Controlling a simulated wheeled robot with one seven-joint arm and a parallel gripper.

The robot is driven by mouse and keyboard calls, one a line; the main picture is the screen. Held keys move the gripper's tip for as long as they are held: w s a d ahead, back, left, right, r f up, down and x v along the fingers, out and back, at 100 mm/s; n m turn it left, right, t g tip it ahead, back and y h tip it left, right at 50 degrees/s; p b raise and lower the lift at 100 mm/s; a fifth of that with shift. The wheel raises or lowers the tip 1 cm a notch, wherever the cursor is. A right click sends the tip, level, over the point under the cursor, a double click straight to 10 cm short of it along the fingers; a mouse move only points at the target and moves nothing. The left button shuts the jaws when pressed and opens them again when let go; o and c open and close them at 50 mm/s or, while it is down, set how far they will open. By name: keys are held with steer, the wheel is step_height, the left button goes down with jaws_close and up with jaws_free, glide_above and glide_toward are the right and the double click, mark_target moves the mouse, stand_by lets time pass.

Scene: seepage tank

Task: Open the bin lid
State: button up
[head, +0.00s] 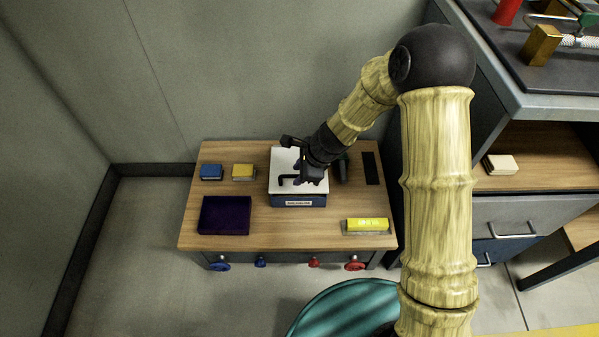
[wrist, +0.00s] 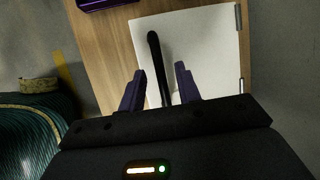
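The bin (head: 299,201) is a blue box with a small front label, standing on the wooden table. Its flat white lid (head: 318,187) lies shut on top, with a black bar handle (head: 286,179). My gripper (head: 300,180) is just above the lid and hides part of it. In the wrist view, my gripper (wrist: 160,82) is open. The black handle (wrist: 154,55) runs between its two fingers, with a gap on each side, over the white lid (wrist: 200,45). Hinges show along the lid's far right edge there. Whether the fingers reach down beside the handle is hard to tell.
On the wooden table (head: 260,226) are a dark purple tray (head: 224,215), a blue block (head: 211,172), a yellow block (head: 243,172) and a yellow sponge-like block (head: 367,225). A dark flat strip (head: 371,168) lies at right. Red and blue knobs line the front.

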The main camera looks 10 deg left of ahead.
jaws_close()
steer(key=shift+r+p, duration=0.15)
steer(key=shift+p, duration=0.15)
